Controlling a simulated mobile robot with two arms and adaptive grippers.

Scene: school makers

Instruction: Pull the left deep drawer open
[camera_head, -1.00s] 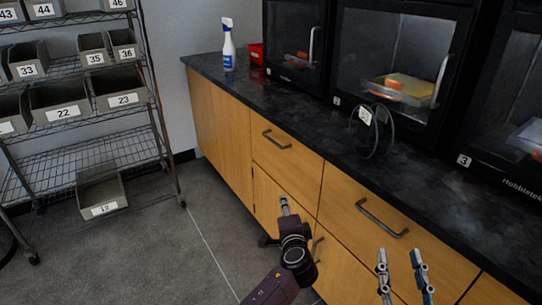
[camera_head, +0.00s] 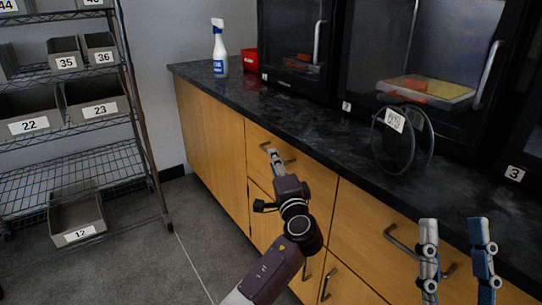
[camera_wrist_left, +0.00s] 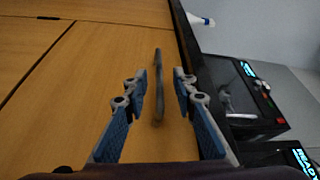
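The left drawer (camera_head: 316,183) is a wooden front under the black counter in the head view, flush with the cabinet. Its grey bar handle (camera_wrist_left: 159,80) runs lengthwise between the two spread fingers in the left wrist view, with gaps on both sides. My left gripper (camera_head: 270,152) is at this handle in the head view and partly covers it. It is open and shows again in the left wrist view (camera_wrist_left: 158,88). My right gripper (camera_head: 455,228) is open and empty, in front of the drawer to the right and near that drawer's handle (camera_head: 405,242).
The counter (camera_head: 295,115) carries a spray bottle (camera_head: 220,50), a red bin (camera_head: 250,61), a clear spool (camera_head: 393,140) and black printers (camera_head: 292,40). A wire shelf (camera_head: 70,175) with numbered bins stands at left. Grey floor between shelf and cabinet is clear.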

